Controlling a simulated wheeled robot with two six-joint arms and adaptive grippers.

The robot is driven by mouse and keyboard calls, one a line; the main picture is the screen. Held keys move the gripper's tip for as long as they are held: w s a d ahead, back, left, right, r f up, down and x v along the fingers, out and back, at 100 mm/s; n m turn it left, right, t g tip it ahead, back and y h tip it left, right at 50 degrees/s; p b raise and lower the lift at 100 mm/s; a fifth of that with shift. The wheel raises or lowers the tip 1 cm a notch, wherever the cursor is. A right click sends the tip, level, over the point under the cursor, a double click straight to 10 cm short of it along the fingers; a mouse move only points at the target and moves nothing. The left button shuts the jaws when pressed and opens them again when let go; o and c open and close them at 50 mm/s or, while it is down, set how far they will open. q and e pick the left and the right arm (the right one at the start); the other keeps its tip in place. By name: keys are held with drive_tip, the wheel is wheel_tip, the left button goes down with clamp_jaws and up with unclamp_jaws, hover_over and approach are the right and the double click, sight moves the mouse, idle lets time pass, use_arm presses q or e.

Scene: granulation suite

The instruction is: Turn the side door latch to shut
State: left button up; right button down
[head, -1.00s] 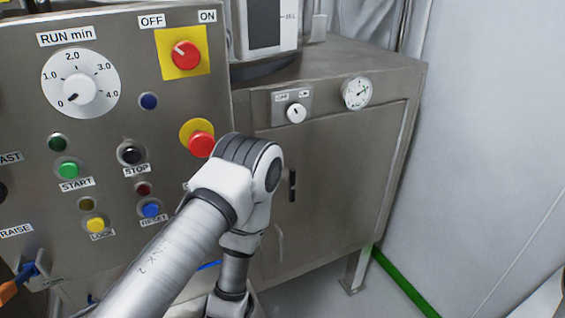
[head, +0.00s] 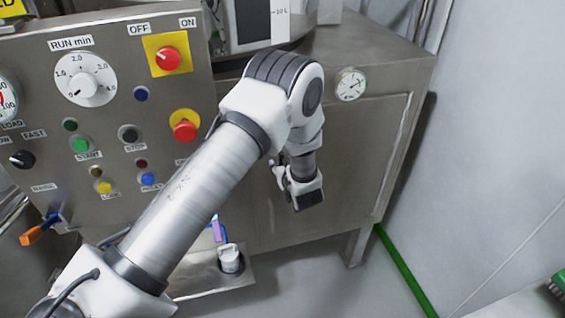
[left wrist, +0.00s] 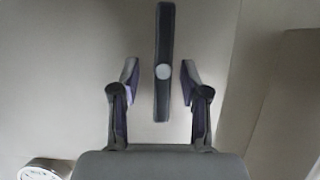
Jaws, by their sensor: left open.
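The side door latch (left wrist: 164,35) is a long dark bar with a pale round pivot in the left wrist view. It stands vertical in that picture against the steel door (left wrist: 60,60). My left gripper (left wrist: 160,82) is open, with one finger on each side of the bar's lower part and visible gaps to both. I cannot tell the depth between fingertips and bar. In the head view my left gripper (head: 284,181) is at the cabinet door (head: 350,165), and the arm and gripper hide the latch. My right gripper is not in view.
A control panel (head: 110,120) with knobs and buttons fills the left of the head view. A round gauge (head: 350,84) sits above the door. A grey wall (head: 495,130) stands at the right, with free floor (head: 315,285) below the cabinet.

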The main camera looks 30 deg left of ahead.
use_arm(q)
drive_tip(key=shift+a+f, duration=0.1)
drive_tip(key=shift+a, duration=0.05)
clamp_jaws()
